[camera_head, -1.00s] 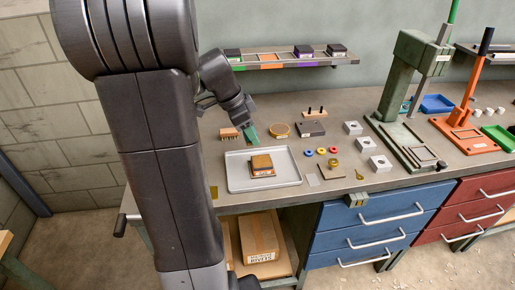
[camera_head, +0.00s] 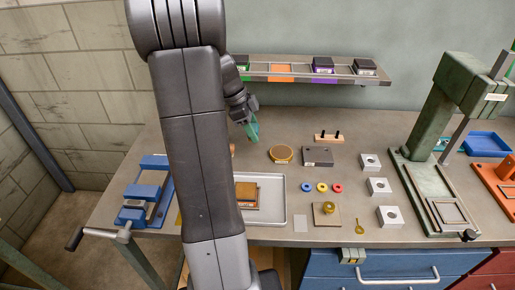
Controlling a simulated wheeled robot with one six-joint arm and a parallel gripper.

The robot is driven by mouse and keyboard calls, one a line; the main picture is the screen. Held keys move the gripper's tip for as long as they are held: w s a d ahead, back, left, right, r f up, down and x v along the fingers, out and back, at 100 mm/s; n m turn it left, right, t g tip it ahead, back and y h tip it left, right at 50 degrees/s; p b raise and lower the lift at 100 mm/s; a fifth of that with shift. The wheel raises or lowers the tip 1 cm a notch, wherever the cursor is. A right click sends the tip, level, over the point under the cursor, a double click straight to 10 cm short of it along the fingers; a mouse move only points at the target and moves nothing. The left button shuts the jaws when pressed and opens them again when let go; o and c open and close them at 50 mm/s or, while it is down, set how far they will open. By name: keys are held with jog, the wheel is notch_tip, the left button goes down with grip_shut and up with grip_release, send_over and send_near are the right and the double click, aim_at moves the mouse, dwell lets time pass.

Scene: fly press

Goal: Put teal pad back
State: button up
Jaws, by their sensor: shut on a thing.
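My gripper (camera_head: 247,119) hangs above the back of the workbench, left of centre. It is shut on the teal pad (camera_head: 252,131), a thin teal piece held tilted on edge below the fingers. The pad appears to be clear of the bench top, but its lower edge is close to the surface. My arm hides part of the gripper.
A wall shelf (camera_head: 352,77) holds dark blocks on coloured spots; its orange spot (camera_head: 282,72) is empty. A grey tray (camera_head: 270,217) with a brown block (camera_head: 246,196), a round brown disc (camera_head: 281,154), a blue vise (camera_head: 146,190) and a green press (camera_head: 427,135) stand around.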

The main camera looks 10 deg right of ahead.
aim_at(258, 155)
notch_tip(258, 155, down, 8)
jog(key=shift+r+p, duration=0.25)
jog(key=shift+p, duration=0.05)
jog(key=shift+f, duration=0.15)
jog(key=o, duration=1)
jog(key=shift+c, duration=0.2)
jog(key=shift+r, duration=0.35)
jog(key=v, duration=1.1)
jog(key=shift+a+r+b, duration=0.2)
jog(key=shift+r+b, duration=0.15)
